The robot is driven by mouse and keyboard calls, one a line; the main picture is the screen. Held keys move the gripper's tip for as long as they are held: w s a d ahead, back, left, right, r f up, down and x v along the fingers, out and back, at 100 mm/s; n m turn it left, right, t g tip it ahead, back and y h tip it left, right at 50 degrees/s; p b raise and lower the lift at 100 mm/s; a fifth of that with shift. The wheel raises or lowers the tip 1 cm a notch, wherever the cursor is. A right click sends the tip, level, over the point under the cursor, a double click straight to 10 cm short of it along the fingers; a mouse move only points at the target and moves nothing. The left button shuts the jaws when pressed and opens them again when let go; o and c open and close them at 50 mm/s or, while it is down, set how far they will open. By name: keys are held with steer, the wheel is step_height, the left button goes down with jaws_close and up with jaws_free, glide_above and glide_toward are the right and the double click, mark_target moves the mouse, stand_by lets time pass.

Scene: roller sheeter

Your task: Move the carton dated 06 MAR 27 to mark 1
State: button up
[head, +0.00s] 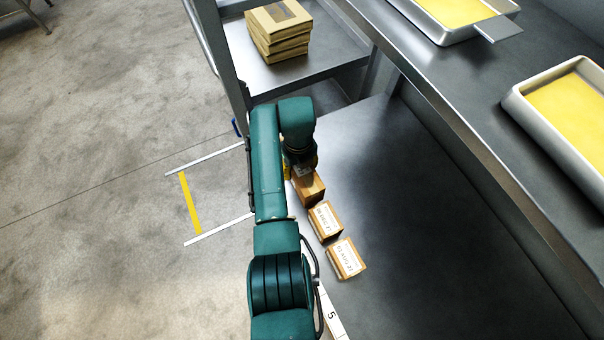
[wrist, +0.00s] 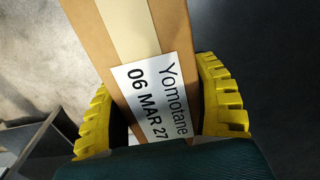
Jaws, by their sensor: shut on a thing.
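The carton dated 06 MAR 27 (wrist: 120,35) is brown with a pale tape strip and a white label reading "Yomotane 06 MAR 27" in the wrist view. My gripper (wrist: 160,105) is shut on it, with a yellow finger on each side. In the head view my gripper (head: 301,170) is at the far end of the carton row, and the held carton (head: 310,189) shows partly below it. I cannot tell whether it is lifted off the steel surface. Mark 1 is not visible; my arm covers much of the left edge.
Two other labelled cartons, a middle one (head: 325,221) and a nearer one (head: 346,258), stand nearby on the steel shelf (head: 430,250). A mark 5 strip (head: 332,314) shows at the near edge. Stacked brown packs (head: 280,32) sit on a cart. The shelf's right side is clear.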

steer(key=shift+w+f+b, duration=0.1)
steer(key=shift+f+b, duration=0.35)
steer(key=shift+f, duration=1.5)
steer(key=shift+f, duration=0.2)
steer(key=o, duration=1.3)
steer(key=shift+c, duration=0.2)
